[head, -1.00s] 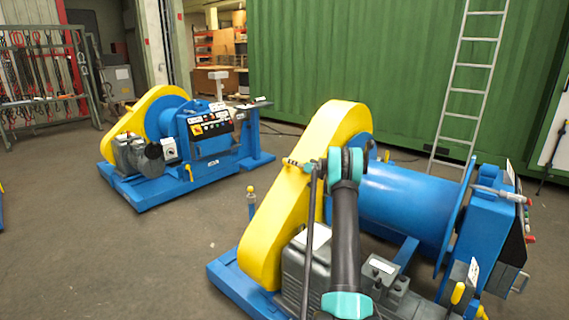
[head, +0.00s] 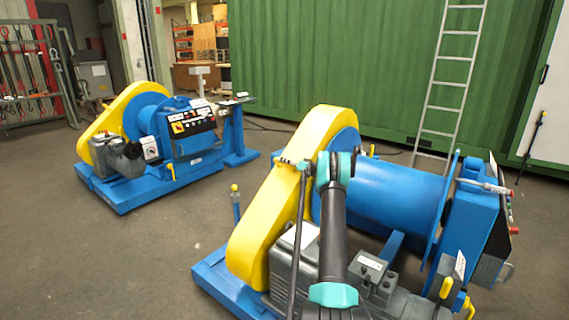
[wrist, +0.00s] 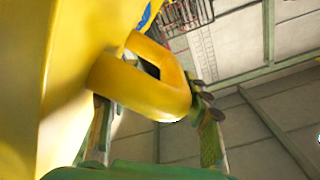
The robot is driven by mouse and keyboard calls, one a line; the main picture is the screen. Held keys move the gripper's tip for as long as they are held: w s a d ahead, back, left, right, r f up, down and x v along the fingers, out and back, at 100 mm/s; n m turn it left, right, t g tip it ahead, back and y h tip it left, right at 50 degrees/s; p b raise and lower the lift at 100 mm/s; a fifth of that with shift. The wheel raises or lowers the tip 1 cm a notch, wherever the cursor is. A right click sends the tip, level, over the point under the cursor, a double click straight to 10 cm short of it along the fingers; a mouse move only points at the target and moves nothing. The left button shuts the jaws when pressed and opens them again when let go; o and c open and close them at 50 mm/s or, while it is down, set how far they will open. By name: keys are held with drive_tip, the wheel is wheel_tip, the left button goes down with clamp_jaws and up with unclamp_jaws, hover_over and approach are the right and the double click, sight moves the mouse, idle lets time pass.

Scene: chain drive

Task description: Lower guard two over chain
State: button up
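The near blue winch (head: 390,195) carries a tall yellow guard (head: 285,205) on its left side, standing slanted over the drive end. My arm reaches up in front of it, and its far teal joint is beside the guard's right edge. The right finger is close to the handle; contact is unclear. The left fingertip is partly hidden behind it. The chain is not visible.
A second blue winch with a yellow guard (head: 122,115) stands at the back left. A green container wall (head: 340,60) with a ladder (head: 450,85) closes off the back. A thin dark rod (head: 300,215) stands beside my arm. Floor at the left is clear.

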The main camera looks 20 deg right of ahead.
drive_tip(key=v, duration=1.2)
drive_tip(key=shift+a, duration=0.1)
